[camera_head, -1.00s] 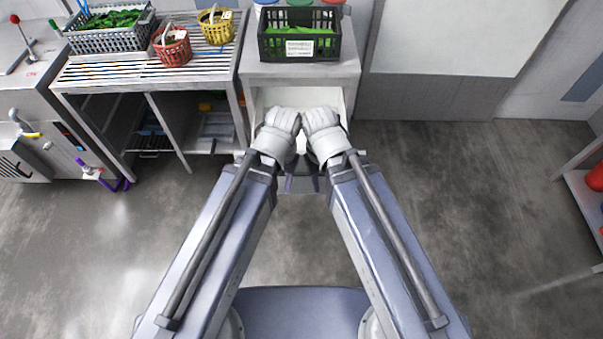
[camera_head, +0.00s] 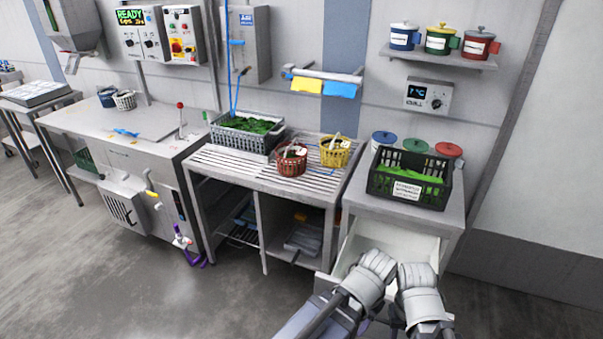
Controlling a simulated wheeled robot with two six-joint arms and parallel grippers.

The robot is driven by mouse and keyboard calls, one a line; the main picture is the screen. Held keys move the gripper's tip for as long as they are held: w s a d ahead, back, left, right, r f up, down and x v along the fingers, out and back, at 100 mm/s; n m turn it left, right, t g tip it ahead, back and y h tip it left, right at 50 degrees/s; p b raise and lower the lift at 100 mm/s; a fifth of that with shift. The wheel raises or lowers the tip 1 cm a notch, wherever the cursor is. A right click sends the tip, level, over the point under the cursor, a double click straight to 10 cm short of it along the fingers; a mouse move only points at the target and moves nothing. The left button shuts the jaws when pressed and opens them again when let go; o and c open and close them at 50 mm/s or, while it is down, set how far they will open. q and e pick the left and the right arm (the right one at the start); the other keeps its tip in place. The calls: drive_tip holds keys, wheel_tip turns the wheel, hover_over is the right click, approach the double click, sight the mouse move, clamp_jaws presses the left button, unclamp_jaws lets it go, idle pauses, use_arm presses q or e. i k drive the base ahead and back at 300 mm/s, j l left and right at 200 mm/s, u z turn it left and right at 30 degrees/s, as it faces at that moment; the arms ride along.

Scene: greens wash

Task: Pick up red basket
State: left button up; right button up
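The red basket (camera_head: 291,162) stands upright on the slatted metal rack table (camera_head: 232,163), beside a yellow basket (camera_head: 335,153) on its right. A small pale tag shows at its rim, and its contents are hard to make out. My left gripper (camera_head: 379,264) and my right gripper (camera_head: 414,277) are close together at the lower right, in front of the side table and well away from the red basket. Both look like pale, bulky hands. Their fingertips are too unclear to tell open from shut, and I see nothing held.
A grey crate of greens (camera_head: 245,136) stands left of the red basket. A black crate (camera_head: 408,180) with green contents stands on the right table (camera_head: 375,207). A sink counter (camera_head: 150,148) is at left. The floor (camera_head: 130,270) in front is clear.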

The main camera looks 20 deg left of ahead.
sight(289, 165)
drive_tip(key=i+j+u, duration=0.1)
drive_tip(key=i+j, duration=0.25)
drive_tip(key=i+j+u, duration=0.15)
drive_tip(key=i+j, duration=0.15)
drive_tip(key=i, duration=0.2)
drive_tip(key=i+j+u, duration=0.1)
drive_tip(key=i+j, duration=0.15)
drive_tip(key=i, duration=0.15)
